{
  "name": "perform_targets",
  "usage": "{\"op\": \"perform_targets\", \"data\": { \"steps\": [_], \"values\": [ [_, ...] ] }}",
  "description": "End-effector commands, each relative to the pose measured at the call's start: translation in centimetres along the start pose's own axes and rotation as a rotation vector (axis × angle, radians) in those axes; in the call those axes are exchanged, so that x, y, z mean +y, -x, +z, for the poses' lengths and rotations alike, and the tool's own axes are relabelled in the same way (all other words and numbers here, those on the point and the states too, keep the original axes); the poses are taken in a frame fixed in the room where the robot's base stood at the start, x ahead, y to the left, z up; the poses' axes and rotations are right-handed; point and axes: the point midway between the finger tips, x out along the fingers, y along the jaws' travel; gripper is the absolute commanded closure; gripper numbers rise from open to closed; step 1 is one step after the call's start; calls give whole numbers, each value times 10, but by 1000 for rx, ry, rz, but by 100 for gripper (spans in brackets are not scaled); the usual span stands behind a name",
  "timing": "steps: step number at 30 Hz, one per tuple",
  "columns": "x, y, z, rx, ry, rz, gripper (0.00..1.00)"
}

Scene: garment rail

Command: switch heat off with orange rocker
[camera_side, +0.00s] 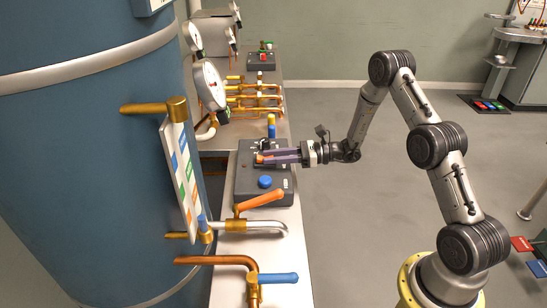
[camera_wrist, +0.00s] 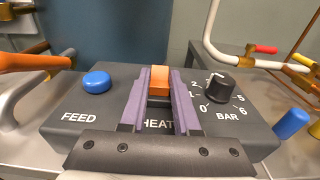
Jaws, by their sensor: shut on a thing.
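The orange rocker (camera_wrist: 159,80) stands on the dark control box (camera_wrist: 65,125) above the HEAT label in the wrist view. In the side view it is a small orange spot (camera_side: 260,158) at the tips of my gripper (camera_side: 266,156). The purple fingers of my gripper (camera_wrist: 160,74) lie on both sides of the rocker and are shut on it. The fingers partly hide the rocker's sides and the HEAT label. I cannot tell which way the rocker is tipped.
A blue FEED button (camera_wrist: 96,82) is left of the fingers and a black BAR dial (camera_wrist: 222,86) is right. An orange lever (camera_side: 259,201) and a blue-handled valve (camera_side: 278,278) stand nearer the camera. A large blue tank (camera_side: 80,160) borders the bench on the left.

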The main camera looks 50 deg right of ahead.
Motion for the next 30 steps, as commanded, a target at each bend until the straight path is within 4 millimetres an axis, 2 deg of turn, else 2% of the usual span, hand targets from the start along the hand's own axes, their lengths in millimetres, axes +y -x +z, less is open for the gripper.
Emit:
{"op": "perform_targets", "data": {
  "steps": [9, 18, 19, 23, 24, 30],
  "values": [
    [1, -2, 4, 138, 1, 1, 100],
    [1, -2, 3, 142, 0, 1, 100],
    [1, -2, 3, 142, 0, 1, 67],
    [0, -2, 3, 142, 0, 0, 43],
    [0, -2, 3, 142, 0, 0, 40],
    [0, -2, 3, 141, 0, -1, 40]
  ]
}}
